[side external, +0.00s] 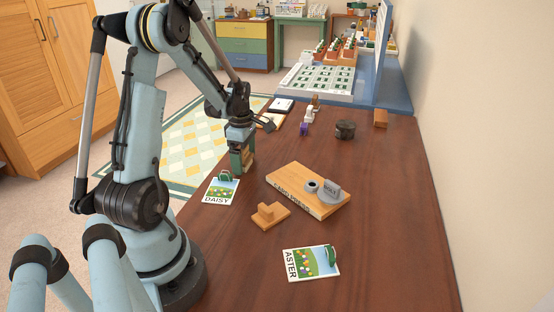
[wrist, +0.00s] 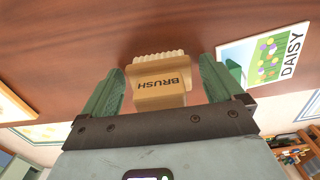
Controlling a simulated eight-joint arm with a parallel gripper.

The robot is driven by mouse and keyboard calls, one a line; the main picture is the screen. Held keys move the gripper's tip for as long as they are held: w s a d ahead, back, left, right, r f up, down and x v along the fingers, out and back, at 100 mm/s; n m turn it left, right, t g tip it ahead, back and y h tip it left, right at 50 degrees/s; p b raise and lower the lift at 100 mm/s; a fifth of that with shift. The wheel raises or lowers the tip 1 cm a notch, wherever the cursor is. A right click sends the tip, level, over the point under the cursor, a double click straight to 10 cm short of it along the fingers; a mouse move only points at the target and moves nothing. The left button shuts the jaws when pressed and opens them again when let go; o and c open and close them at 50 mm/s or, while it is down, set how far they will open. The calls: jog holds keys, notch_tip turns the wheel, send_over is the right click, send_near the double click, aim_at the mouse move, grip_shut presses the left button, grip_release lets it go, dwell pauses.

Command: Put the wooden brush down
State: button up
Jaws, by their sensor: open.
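The wooden brush (wrist: 162,92) is tan, with pale bristles and the word BRUSH on its side. In the wrist view it sits between the two green fingers of my gripper (wrist: 162,85), with visible space beside it. My gripper is open around it. In the side view my gripper (side external: 243,157) is low over the left part of the brown table (side external: 375,240), and the brush (side external: 248,160) shows partly between the fingers. The bristles face the tabletop; I cannot tell for sure whether they touch it.
The DAISY card (side external: 221,191) with a green clip lies just in front of my gripper. A thick wooden board (side external: 293,184) carrying grey pieces, a small wooden block (side external: 268,214) and the ASTER card (side external: 308,263) lie nearer. A dark round object (side external: 345,129) stands farther back. The table's right side is clear.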

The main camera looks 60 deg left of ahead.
jog(key=shift+r, duration=0.1)
notch_tip(320, 180, up, 12)
jog(key=shift+f, duration=0.1)
jog(key=shift+d+r, duration=0.15)
jog(key=shift+r, duration=0.05)
jog(key=d+r+m+t, duration=0.1)
jog(key=d+m+t, duration=0.6)
jog(key=d+m, duration=2)
jog(key=shift+w, duration=0.4)
jog(key=c, duration=0.4)
